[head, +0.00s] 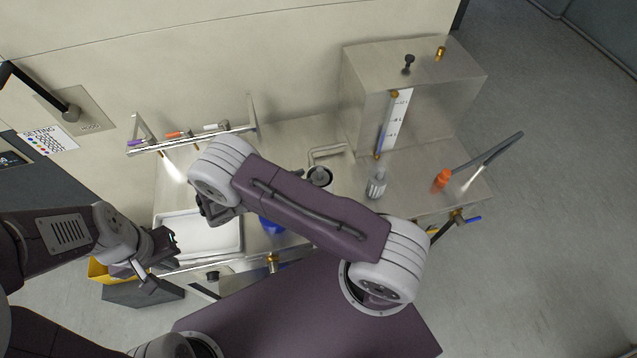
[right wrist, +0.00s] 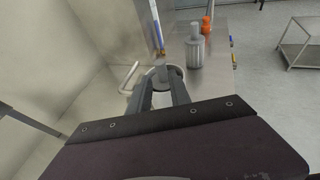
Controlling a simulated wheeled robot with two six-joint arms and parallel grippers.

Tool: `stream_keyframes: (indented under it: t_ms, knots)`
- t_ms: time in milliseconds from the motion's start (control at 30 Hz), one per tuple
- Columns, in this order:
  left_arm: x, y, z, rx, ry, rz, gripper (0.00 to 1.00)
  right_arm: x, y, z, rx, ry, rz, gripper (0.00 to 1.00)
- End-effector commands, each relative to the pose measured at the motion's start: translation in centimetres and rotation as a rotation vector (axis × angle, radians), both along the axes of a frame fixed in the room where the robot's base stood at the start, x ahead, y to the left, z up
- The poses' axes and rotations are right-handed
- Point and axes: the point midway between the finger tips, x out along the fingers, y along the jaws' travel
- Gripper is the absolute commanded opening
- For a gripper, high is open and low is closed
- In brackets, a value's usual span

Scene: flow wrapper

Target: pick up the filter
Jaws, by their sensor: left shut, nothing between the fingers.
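A grey cylinder with a narrower top (head: 376,185) stands upright on the bench; it also shows in the right wrist view (right wrist: 195,48). A second grey, round-topped piece (head: 319,176) stands to its left. I cannot tell for certain which is the filter. In the right wrist view the second piece (right wrist: 160,70) shows between and beyond the fingertips of my right gripper (right wrist: 160,80). That gripper is open; contact cannot be told. In the head view my right forearm hides most of it. My left gripper (head: 160,262) is shut and empty, by the white tray, away from both pieces.
A white tray (head: 202,238) lies at the bench's left, with a pen rack (head: 190,142) behind. A metal box (head: 415,85) with a scale stands at the back right. A bent handle (right wrist: 129,76) is left of the right fingers.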

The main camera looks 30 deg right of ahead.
Motion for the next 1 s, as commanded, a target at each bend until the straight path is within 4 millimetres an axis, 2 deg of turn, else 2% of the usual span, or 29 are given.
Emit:
stream_keyframes:
  t_ms: [100, 267, 400, 500, 767, 867, 1000]
  knots:
    - [0.0, 0.0, 1.1, 0.0, 0.0, 0.0, 0.0, 0.2, -1.9, -0.3, -0.002, 0.003, -0.004, 0.24]
    - [0.0, 0.0, 1.4, 0.0, 0.0, 0.0, 0.0, 0.4, -2.8, -0.8, -0.001, 0.001, -0.003, 0.24]
    - [0.0, 0.0, 3.0, 0.0, 0.0, 0.0, 0.0, 0.5, -5.2, -1.6, -0.002, 0.004, -0.005, 0.24]
    - [0.0, 0.0, 3.2, 0.0, 0.0, 0.0, 0.0, 0.8, -6.5, -2.3, 0.0, 0.001, -0.006, 0.24]
    - [0.0, 0.0, 3.1, 0.0, 0.0, 0.0, 0.0, 1.0, -7.0, -2.8, 0.001, 0.0, -0.002, 0.24]
    - [0.0, 0.0, 3.1, 0.0, 0.0, 0.0, 0.0, 1.0, -7.0, -2.8, 0.001, 0.0, -0.002, 0.02]
    - [0.0, 0.0, 3.1, 0.0, 0.0, 0.0, 0.0, 1.0, -7.0, -2.8, 0.001, 0.0, -0.002, 0.0]
